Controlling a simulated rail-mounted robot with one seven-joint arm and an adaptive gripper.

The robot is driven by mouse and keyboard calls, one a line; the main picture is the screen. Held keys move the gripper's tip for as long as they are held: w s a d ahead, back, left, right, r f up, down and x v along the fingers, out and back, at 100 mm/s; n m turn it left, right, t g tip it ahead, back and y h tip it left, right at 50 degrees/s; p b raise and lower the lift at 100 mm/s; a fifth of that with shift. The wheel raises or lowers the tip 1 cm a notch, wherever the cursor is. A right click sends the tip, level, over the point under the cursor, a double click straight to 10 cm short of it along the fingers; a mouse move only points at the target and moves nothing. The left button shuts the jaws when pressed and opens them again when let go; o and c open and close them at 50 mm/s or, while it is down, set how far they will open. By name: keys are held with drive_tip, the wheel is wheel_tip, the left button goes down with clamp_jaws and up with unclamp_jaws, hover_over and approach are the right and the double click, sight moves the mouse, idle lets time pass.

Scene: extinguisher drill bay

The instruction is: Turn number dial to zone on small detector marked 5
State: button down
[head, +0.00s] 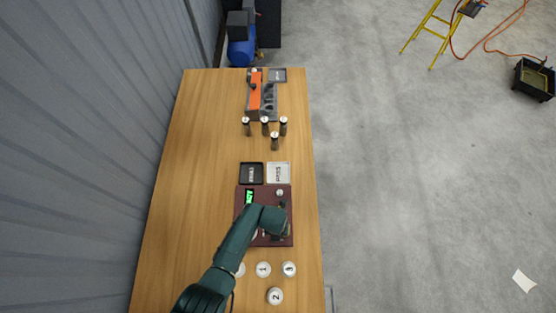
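The dark maroon panel (241,232) lies on the wooden bench, with a small lit green display (249,197) whose characters I cannot read surely. A small pale round part (280,193) sits near its top right; I cannot tell whether it is the number dial. My gripper (283,229) is over the panel's right side, and my arm hides much of the panel's middle. The finger opening is too small to make out. White round detectors marked 1 (263,269), 3 (289,269) and 2 (275,296) lie below the panel. Another white disc (240,270) is partly hidden by my arm. No 5 is readable.
A black tray (242,173) and a white tray (289,174) sit just above the panel. Several dark cylinders with pale tops (274,141) stand farther up, below an orange and grey rack (254,97). The bench's left side (195,165) is clear.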

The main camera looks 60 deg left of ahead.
drive_tip(key=shift+f, duration=0.1)
idle(0.3)
drive_tip(key=c, duration=0.7)
unclamp_jaws()
wheel_tip(320, 180, up, 12)
drive_tip(key=shift+s+a, duration=0.15)
drive_tip(key=shift+s, duration=0.1)
